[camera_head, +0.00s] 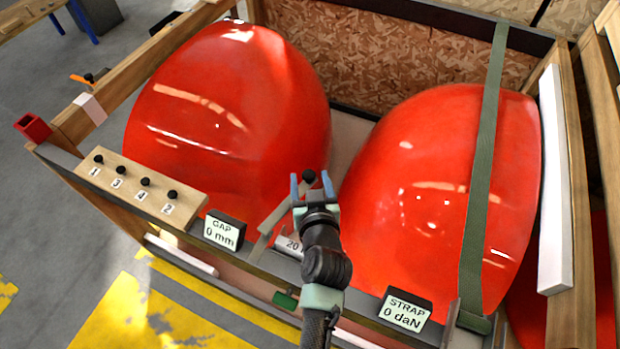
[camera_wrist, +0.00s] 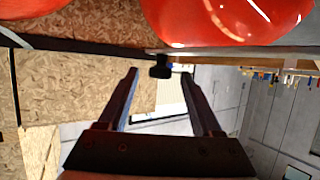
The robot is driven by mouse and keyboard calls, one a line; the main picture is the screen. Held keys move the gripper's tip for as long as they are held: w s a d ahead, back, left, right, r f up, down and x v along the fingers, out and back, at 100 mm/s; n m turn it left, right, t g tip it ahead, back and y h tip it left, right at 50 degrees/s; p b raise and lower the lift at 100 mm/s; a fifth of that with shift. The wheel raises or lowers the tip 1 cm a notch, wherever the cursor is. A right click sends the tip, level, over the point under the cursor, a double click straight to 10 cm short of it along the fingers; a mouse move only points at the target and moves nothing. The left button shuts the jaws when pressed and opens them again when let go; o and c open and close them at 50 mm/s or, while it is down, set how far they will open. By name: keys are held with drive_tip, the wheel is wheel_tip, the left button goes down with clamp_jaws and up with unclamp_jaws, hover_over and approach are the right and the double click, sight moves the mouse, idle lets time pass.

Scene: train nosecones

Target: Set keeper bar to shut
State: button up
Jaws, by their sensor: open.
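The keeper bar (camera_head: 277,217) looks like a grey flat bar rising at a slant from the crate's front rail, in the gap between two red nosecones. A black knob (camera_head: 309,176) is at its upper end. My gripper (camera_head: 311,187) is open, with its two fingertips either side of the knob in the head view. In the wrist view the knob (camera_wrist: 159,67) shows between the open fingertips (camera_wrist: 160,73), at about tip level. I cannot tell whether a finger touches it.
The left nosecone (camera_head: 230,110) and right nosecone (camera_head: 420,190) stand close on both sides. A green strap (camera_head: 485,170) crosses the right one. Displays read GAP 0 mm (camera_head: 224,231) and STRAP 0 daN (camera_head: 403,310). A numbered board with black knobs (camera_head: 130,182) sits left.

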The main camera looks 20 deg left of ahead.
clamp_jaws()
idle(0.4)
idle(1.1)
